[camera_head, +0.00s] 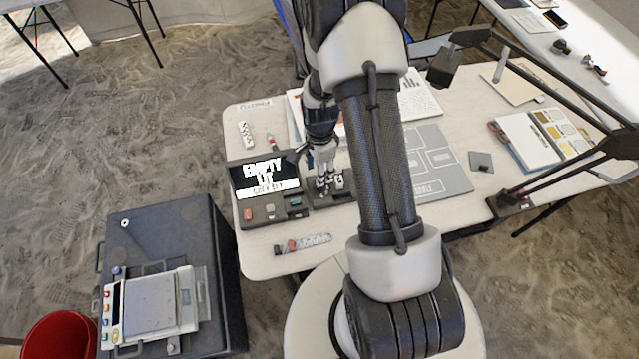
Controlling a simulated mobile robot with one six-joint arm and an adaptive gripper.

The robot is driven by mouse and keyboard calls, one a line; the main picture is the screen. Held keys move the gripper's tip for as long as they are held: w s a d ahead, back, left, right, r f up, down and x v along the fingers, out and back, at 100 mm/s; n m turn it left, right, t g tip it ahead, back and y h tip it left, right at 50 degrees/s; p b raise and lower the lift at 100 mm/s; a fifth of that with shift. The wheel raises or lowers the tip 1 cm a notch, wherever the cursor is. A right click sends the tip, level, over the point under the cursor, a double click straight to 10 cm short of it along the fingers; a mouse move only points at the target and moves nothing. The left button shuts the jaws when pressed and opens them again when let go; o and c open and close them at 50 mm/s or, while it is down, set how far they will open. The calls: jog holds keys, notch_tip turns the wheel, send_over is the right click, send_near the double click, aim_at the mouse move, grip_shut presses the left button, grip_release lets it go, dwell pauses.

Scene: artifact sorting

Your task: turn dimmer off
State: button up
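My gripper (323,187) points down over a small dark box (318,200) at the left part of the white table. A small pale part (339,182) shows on this box, just right of the fingertips. This box may be the dimmer, but its knob or slider cannot be made out. The fingers are too small to tell whether they are open or touching anything.
A grey board (436,165) and papers lie right of my arm, which hides the table's middle. A black jointed lamp arm (560,180) spans the right side. Marked strips (310,242) lie at the front left. A dark cabinet (170,240) with a scale stands left of the table.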

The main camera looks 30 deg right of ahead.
notch_tip(320, 180, down, 8)
jog(key=shift+r+b, duration=0.25)
jog(key=shift+b, duration=0.45)
jog(key=shift+c, duration=0.4)
grip_shut()
